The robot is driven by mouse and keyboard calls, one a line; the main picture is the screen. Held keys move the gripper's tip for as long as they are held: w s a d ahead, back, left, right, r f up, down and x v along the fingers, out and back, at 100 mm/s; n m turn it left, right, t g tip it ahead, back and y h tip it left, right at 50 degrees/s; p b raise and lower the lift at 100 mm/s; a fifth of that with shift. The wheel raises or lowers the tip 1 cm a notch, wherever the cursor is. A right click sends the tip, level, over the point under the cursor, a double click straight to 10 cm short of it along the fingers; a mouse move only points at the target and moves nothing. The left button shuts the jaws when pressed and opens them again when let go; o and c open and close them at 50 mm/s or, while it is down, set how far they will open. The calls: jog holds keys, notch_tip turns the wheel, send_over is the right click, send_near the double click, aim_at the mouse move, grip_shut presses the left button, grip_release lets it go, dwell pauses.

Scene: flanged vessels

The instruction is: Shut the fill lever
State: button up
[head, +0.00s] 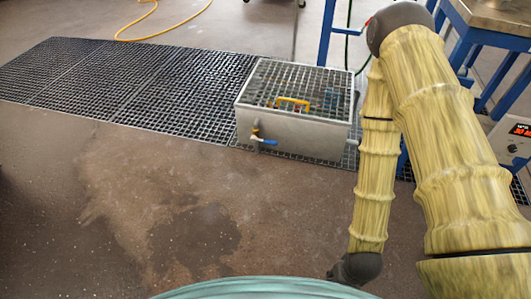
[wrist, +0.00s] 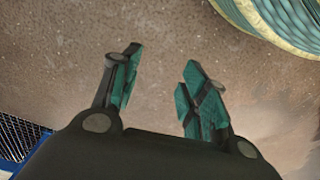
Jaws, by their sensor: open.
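A pale metal vessel (head: 290,133) with a grated top stands on the floor grating in the head view. A small valve lever with a blue handle (head: 268,142) sticks out to the right from a brass-coloured fitting (head: 256,131) low on its front left. A yellow handle (head: 293,101) shows at the grated top. I cannot tell by any label which is the fill lever. My gripper (wrist: 162,66) is open and empty in the wrist view, its two teal-padded fingers apart over bare floor. No lever shows in the wrist view, and the fingers do not show in the head view.
The floor grating (head: 110,85) runs left from the vessel. A yellow hose (head: 150,20) lies behind it. A blue-framed bench (head: 490,40) and a box with a red display (head: 515,145) stand at the right. The brown floor (head: 150,200) in front is clear, with a dark stain.

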jog(key=f+b, duration=0.6)
jog(key=w+f+b, duration=0.1)
jog(key=f+b, duration=0.5)
jog(key=b, duration=0.1)
jog(key=f+b, duration=0.6)
jog(key=f, duration=0.1)
jog(key=shift+w+a+f+b, duration=0.1)
jog(key=shift+w+b, duration=0.15)
jog(key=shift+b, duration=0.05)
